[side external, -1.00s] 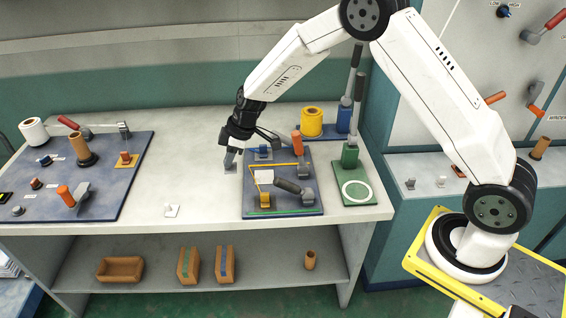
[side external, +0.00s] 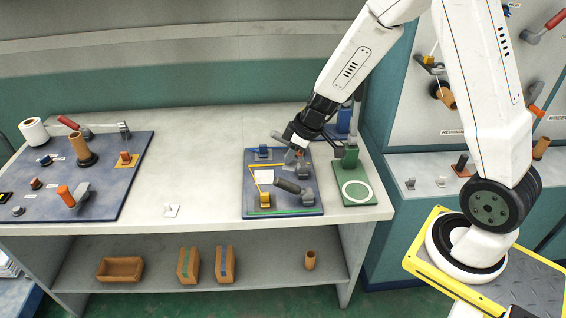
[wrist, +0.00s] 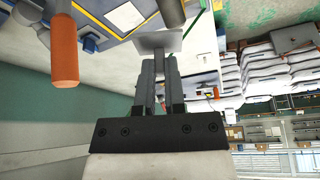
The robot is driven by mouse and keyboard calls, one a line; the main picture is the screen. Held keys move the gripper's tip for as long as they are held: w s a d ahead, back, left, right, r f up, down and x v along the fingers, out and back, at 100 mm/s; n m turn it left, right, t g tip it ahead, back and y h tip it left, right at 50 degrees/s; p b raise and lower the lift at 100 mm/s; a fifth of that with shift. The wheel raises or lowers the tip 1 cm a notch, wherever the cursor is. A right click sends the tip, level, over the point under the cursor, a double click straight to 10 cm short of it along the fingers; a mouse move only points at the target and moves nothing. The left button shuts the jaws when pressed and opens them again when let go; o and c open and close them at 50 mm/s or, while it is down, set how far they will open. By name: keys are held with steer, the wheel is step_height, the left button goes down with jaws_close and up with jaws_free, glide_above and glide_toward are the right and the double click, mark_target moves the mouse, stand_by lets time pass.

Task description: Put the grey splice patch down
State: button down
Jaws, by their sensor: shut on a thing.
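The grey splice patch (wrist: 158,40) shows in the wrist view as a thin, flat grey plate at the fingertips. My gripper (wrist: 160,58) is shut on it. In the side view my gripper (side external: 291,158) is over the upper right part of the blue splicing board (side external: 284,207). The patch is too small and too much covered there to make out clearly. The wrist view shows the patch in front of part of the board, so I cannot tell whether it touches anything below.
An orange-handled post (wrist: 64,55) stands close to the gripper on the board. A dark grey roller lever (side external: 287,186) and a yellow block (side external: 265,200) stand on the board too. A green fixture (side external: 350,160) is to the right.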

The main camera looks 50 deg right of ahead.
steer(key=shift+s+d+m, duration=0.15)
steer(key=shift+s+d, duration=0.1)
steer(key=shift+s, duration=0.2)
steer(key=shift+s+d+m, duration=0.15)
steer(key=shift+s+d, duration=0.05)
steer(key=shift+s, duration=0.25)
glide_toward(260, 176)
steer(key=shift+w+a+f, duration=0.65)
steer(key=shift+w, duration=0.15)
steer(key=shift+w+f, duration=0.25)
steer(key=shift+f, duration=1.55)
steer(key=shift+f, duration=0.25)
